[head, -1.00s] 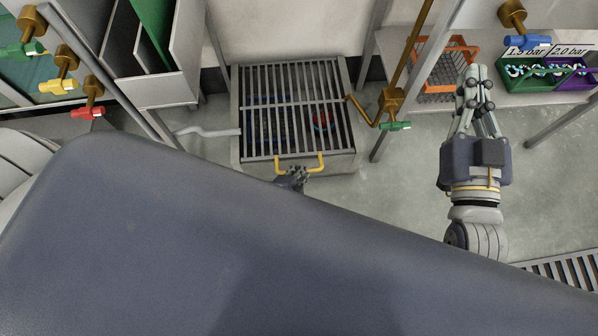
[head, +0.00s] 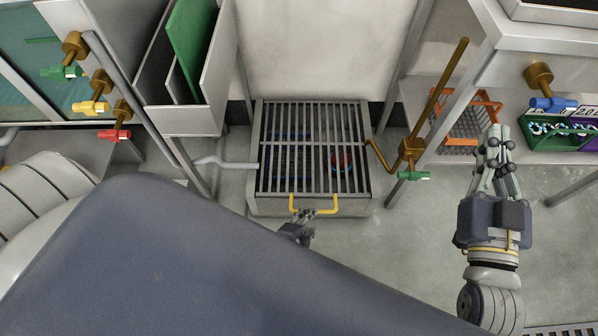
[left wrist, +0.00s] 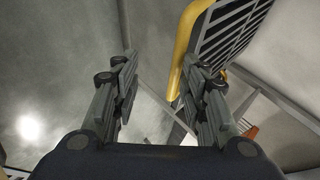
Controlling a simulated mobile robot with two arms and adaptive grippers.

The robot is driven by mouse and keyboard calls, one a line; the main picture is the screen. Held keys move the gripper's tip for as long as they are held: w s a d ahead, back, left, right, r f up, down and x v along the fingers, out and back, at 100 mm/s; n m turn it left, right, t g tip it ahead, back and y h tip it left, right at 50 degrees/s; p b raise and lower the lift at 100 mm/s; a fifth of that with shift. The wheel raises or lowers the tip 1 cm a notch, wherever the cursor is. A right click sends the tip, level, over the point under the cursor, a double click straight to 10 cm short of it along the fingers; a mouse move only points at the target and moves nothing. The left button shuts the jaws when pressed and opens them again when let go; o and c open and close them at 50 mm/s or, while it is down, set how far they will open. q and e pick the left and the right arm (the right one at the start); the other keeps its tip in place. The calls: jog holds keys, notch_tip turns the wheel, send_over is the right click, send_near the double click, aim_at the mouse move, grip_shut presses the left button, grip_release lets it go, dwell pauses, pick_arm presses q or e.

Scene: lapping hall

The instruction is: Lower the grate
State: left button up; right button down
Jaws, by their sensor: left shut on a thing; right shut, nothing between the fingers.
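The grate (head: 313,146) is a grey barred panel over a low metal box (head: 268,207) on the floor, in the middle of the head view. It looks close to flat; I cannot tell whether a gap is left under its front edge. Its yellow handle (head: 329,210) sticks out at the front and also shows in the left wrist view (left wrist: 183,45). My left gripper (head: 302,222) is at the left part of this handle, shut on it, its grip partly hidden. My right gripper (head: 491,143) is shut and empty, to the right.
A red round thing (head: 342,160) shows through the bars. A bent grey pipe (head: 225,162) lies left of the box. A brass valve with a green handle (head: 413,176) stands right of it. An orange basket (head: 465,125) is near my right gripper. Floor in front is clear.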

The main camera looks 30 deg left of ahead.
pick_arm(q)
jog(key=v, duration=0.9)
jog(key=shift+d, duration=0.3)
